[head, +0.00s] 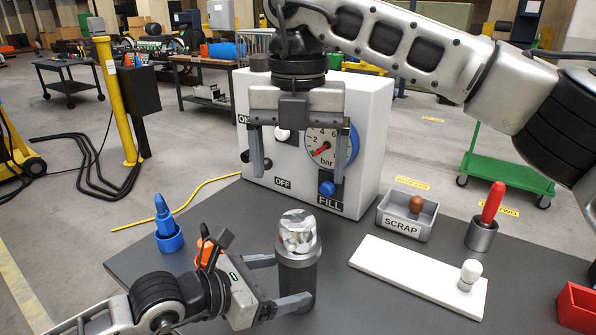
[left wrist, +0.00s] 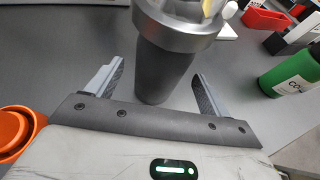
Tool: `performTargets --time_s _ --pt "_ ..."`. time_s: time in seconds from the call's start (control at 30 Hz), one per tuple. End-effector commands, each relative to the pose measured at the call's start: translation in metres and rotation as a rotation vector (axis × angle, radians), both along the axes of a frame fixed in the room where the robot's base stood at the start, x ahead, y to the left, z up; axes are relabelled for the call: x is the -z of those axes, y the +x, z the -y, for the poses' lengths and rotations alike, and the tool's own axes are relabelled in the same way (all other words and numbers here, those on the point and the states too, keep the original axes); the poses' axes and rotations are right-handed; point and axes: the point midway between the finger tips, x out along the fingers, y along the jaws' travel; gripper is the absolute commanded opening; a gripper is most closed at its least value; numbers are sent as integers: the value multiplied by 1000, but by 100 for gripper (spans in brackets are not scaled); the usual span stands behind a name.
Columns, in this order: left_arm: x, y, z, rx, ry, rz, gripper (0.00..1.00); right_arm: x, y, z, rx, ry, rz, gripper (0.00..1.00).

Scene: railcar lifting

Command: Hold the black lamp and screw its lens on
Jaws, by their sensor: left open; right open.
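The black lamp (head: 297,275) stands upright on the dark table, with a silver collar and a shiny, glassy top (head: 297,232). I cannot tell whether that top is a fitted lens. My left gripper (head: 291,279) is open, its fingers on either side of the lamp's dark body. In the left wrist view the lamp body (left wrist: 163,70) stands between the open fingers, with gaps visible beside it. My right gripper (head: 298,172) is open and empty, pointing down above and behind the lamp, in front of the white gauge box.
The white gauge box (head: 372,115) stands behind. A white board (head: 400,272) carries a small white piece (head: 470,272). A scrap tray (head: 405,225), a red-handled tool (head: 492,203) and a red bin (head: 577,307) are right; a blue tool (head: 163,213) stands left. A green bottle (left wrist: 291,75) shows in the wrist view.

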Motion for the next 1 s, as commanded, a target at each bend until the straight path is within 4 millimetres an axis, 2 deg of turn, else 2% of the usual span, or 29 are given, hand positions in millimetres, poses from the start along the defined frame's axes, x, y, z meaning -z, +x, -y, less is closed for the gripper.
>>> performTargets --time_s 0.2,0.4,0.6,1.0 --pt "-18 -30 -44 -1 7 1 80 11 0 0 0 0 0 88" --pt "-34 -52 -73 0 7 0 80 18 0 0 0 0 0 88" --pt "-42 -61 -86 0 4 0 80 21 0 0 0 0 0 88" --pt "-45 -63 -88 0 1 1 80 21 0 0 0 0 0 88"
